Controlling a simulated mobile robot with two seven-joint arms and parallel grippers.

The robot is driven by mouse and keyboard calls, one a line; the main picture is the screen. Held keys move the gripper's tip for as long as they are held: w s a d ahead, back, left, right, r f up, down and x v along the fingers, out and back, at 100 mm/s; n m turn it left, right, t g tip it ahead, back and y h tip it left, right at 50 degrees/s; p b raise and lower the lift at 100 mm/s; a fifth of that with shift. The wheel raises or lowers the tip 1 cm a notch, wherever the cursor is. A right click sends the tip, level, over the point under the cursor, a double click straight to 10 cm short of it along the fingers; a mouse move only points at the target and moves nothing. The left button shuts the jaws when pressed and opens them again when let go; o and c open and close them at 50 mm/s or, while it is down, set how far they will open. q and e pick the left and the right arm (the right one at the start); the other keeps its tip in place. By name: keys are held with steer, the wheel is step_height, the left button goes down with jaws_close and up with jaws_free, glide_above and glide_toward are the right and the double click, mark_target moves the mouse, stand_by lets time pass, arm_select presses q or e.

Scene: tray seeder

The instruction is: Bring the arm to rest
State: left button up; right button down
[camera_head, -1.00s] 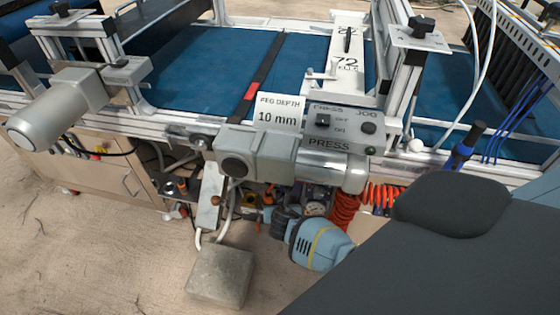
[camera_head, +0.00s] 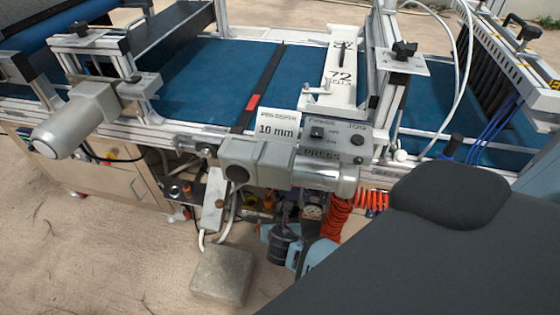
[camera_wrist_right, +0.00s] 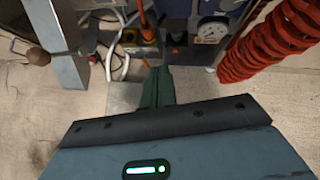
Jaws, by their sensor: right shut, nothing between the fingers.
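My right gripper (camera_wrist_right: 157,88) shows in the right wrist view as shut dark-green fingers with nothing between them. It hangs over the pale floor, below the machine's edge, with a concrete block behind it. In the head view a light blue part of my right arm (camera_head: 318,256) shows low beside the black part of my body, which covers the lower right. The fingers are hard to make out there. My left gripper is not in view.
The tray seeder's blue belt (camera_head: 210,85) crosses the back. A grey press unit (camera_head: 265,160) juts out in front. An orange coiled hose (camera_head: 340,215) hangs beside the arm; it also shows in the wrist view (camera_wrist_right: 262,48).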

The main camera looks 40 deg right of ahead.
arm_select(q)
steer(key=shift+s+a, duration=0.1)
arm_select(e)
steer(key=s+a+m+y+p, duration=0.2)
steer(key=s+a+m+y, duration=0.15)
steer(key=s+m, duration=0.4)
steer(key=s+a+m+y+p, duration=0.2)
steer(key=s+a+m, duration=0.3)
steer(key=s, duration=0.5)
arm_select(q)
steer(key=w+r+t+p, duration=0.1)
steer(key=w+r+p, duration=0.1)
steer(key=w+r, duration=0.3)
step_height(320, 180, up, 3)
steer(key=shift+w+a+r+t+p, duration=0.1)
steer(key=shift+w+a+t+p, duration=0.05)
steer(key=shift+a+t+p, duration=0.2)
arm_select(e)
steer(key=s+a+r+m+t+y, duration=0.1)
steer(key=s+r+m+y, duration=0.1)
steer(key=s+r+m, duration=0.8)
steer(key=s+m, duration=0.3)
steer(key=m, duration=0.1)
steer(key=shift+s+a+r+m, duration=0.15)
steer(key=shift+s+a+m, duration=0.1)
steer(key=shift+s+m, duration=0.1)
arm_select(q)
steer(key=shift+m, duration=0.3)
